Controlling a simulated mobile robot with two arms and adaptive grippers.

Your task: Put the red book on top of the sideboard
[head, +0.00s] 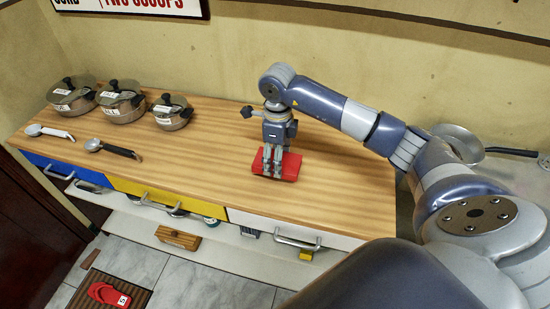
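The red book (291,167) lies on, or just over, the wooden top of the sideboard (215,165), right of its middle. My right gripper (272,172) points down at the book from above, with its fingers in front of the book's left part. The fingers look close together and hide that part of the book. I cannot tell whether they grip it or only touch it. My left gripper is not in view.
Several lidded steel pots (121,101) stand at the left back of the top, with a white-handled scoop (50,132) and a black-handled scoop (112,149) before them. A pan (459,143) is at the right. A red slipper (108,294) lies on a floor mat.

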